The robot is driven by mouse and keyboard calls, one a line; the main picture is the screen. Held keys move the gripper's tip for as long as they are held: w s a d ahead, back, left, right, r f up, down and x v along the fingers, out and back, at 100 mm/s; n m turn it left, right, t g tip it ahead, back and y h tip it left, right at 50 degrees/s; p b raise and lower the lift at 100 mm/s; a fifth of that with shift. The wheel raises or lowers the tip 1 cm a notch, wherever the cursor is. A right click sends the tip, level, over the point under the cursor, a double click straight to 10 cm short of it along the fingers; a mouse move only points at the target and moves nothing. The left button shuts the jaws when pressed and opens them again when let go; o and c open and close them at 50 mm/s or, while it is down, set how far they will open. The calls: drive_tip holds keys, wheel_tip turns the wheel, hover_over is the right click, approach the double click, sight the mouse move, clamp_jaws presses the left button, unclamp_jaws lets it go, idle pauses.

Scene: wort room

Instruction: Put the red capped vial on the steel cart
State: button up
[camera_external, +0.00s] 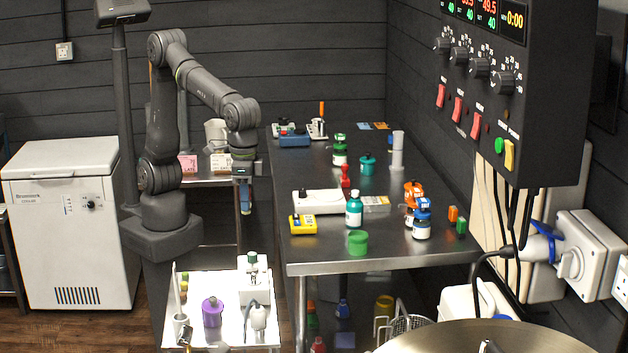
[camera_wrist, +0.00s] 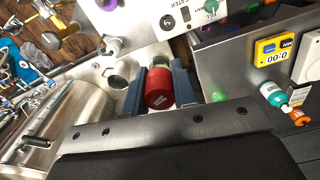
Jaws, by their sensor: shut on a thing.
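My gripper (camera_wrist: 158,92) is shut on the red capped vial (camera_wrist: 159,88), which sits between its two blue-grey fingers in the wrist view. The red cap faces the wrist camera. In the external view my gripper (camera_external: 244,200) points down in the air, left of the long steel table and above and behind the pale-topped cart at the front.
The long steel table (camera_external: 310,246) holds several bottles, a yellow timer (camera_external: 302,224) and a green jar (camera_external: 358,243). A side table with labelled boxes (camera_external: 220,163) stands behind my arm. A large metal vessel (camera_external: 480,338) is at front right.

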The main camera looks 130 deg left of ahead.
drive_tip(key=s+d+f+m, duration=0.2)
drive_tip(key=s+d+m, duration=0.3)
drive_tip(key=s+d, duration=1.15)
wheel_tip(320, 180, down, 13)
drive_tip(key=s+a, duration=0.2)
drive_tip(key=w+a+f, duration=0.2)
drive_tip(key=w, duration=0.1)
drive_tip(key=w+a+f, duration=0.2)
drive_tip(key=w, duration=0.1)
drive_tip(key=w+a+f, duration=0.2)
drive_tip(key=w+f, duration=0.1)
drive_tip(key=shift+a, duration=0.3)
drive_tip(key=shift+f, duration=2)
drive_tip(key=shift+f, duration=0.1)
drive_tip(key=o, duration=1)
